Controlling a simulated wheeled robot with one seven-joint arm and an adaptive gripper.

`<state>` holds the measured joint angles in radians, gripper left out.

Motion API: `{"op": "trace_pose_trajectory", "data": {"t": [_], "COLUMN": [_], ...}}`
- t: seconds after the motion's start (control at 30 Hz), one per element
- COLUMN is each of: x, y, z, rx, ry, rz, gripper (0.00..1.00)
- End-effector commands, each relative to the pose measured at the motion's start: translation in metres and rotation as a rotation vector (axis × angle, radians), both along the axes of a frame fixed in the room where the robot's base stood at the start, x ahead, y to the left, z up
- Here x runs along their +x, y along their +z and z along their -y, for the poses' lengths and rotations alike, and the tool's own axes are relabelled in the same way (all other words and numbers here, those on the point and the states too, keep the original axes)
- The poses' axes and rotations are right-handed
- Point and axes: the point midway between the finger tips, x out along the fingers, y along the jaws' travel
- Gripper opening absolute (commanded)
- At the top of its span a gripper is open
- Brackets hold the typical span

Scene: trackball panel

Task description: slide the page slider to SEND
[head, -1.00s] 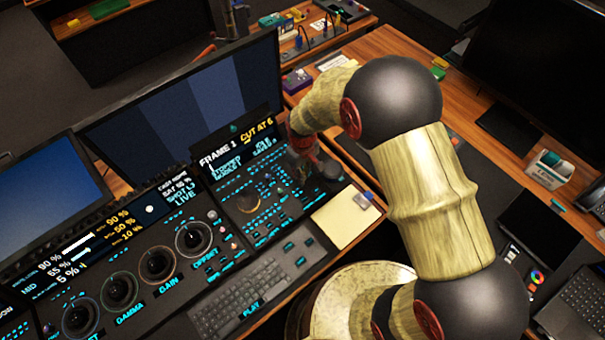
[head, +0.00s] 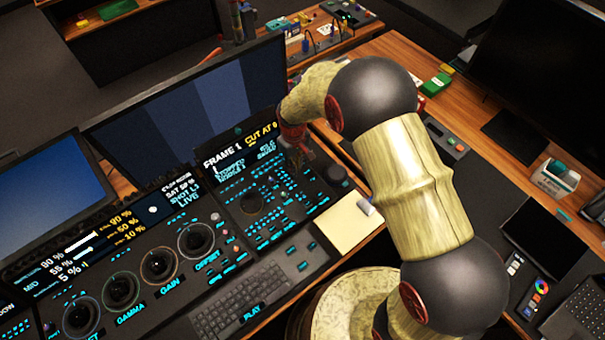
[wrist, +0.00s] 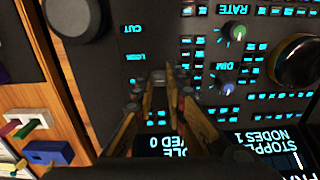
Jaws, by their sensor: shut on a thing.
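My gripper (wrist: 160,88) points down at the right part of the dark control panel (wrist: 110,75). In the wrist view its fingers are closed around a small grey cap (wrist: 158,74), which appears to be the page slider. The fingers hide most of it and its track. In the head view my gripper (head: 297,152) is low over the panel, just right of the FRAME 1 display (head: 235,152), and the slider is hidden.
A large black knob (head: 336,174) stands right of my gripper. Small RATE (wrist: 237,32) and DIM (wrist: 227,87) knobs are nearby. A monitor (head: 190,105) rises behind. A pale pad (head: 345,222) lies in front, right.

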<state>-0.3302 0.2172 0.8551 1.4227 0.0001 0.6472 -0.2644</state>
Motion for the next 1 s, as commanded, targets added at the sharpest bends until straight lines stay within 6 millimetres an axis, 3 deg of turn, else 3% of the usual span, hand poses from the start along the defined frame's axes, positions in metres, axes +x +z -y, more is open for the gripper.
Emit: {"op": "trace_pose_trajectory", "data": {"t": [0.13,0.43,0.47,0.7,0.8,1.0], "x": [0.0101,0.0121,0.0123,0.0113,0.011,0.0105], "y": [0.0,0.0009,0.0009,0.0005,0.0003,0.0001], "z": [-0.0063,-0.0076,-0.0077,-0.0073,-0.0072,-0.007], "rx": [0.0,0.002,0.002,0.001,0.0,0.001], "ry": [0.0,0.0,0.0,0.0,0.0,0.0], "rz": [0.002,0.005,0.005,0.003,0.002,0.001], "gripper": [0.0,0.0,0.13,0.27,0.32,0.32]}}
